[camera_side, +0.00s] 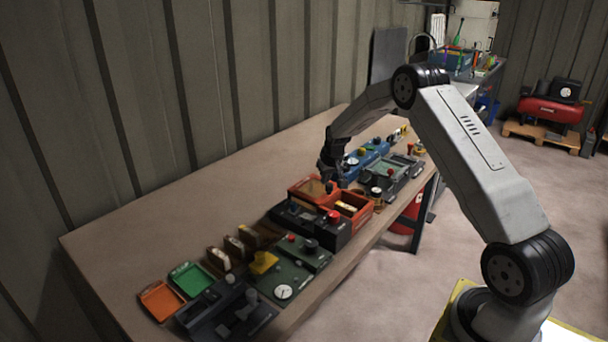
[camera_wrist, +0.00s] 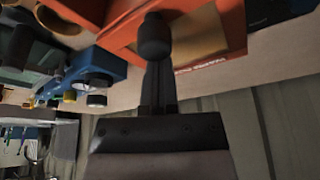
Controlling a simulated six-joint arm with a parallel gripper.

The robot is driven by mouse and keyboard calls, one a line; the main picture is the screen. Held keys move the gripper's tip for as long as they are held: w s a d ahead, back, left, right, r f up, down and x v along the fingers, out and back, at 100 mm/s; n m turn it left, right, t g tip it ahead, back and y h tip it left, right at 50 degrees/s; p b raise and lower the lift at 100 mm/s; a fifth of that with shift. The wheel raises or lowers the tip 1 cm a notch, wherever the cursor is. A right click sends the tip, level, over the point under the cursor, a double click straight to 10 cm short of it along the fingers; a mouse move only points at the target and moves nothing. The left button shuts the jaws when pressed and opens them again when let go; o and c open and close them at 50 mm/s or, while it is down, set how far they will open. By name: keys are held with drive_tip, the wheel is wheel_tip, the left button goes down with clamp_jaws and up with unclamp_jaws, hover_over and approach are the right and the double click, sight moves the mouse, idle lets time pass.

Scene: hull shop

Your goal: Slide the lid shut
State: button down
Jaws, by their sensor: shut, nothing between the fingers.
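An orange-red box (camera_side: 368,214) stands on the bench, its right part open and showing something pale inside. Its orange-framed lid (camera_side: 300,186) with a tan panel extends to the left of the opening. The lid's orange frame shows large at the top of the wrist view (camera_wrist: 116,36). My gripper (camera_side: 331,178) is at the lid, fingers pointing down. In the wrist view my gripper (camera_wrist: 155,60) is shut with nothing between its fingers. A dark rounded piece (camera_wrist: 154,36) sits at the fingertips; I cannot tell whether they touch it.
A dark panel with a red button (camera_side: 333,216) stands close in front of the box. Blue (camera_side: 366,158) and grey-green units (camera_side: 388,172) stand behind it. Orange (camera_side: 160,300) and green trays (camera_side: 190,278) lie at the near end. The bench's left side (camera_side: 210,200) is clear.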

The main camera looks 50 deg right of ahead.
drive_tip(key=shift+s, duration=0.1)
drive_tip(key=s, duration=1.1)
drive_tip(key=shift+s, duration=0.6)
drive_tip(key=shift+f, duration=0.1)
drive_tip(key=shift+w+d, duration=0.95)
drive_tip(key=shift+w, duration=1.05)
drive_tip(key=v, duration=1)
drive_tip(key=shift+r, duration=0.25)
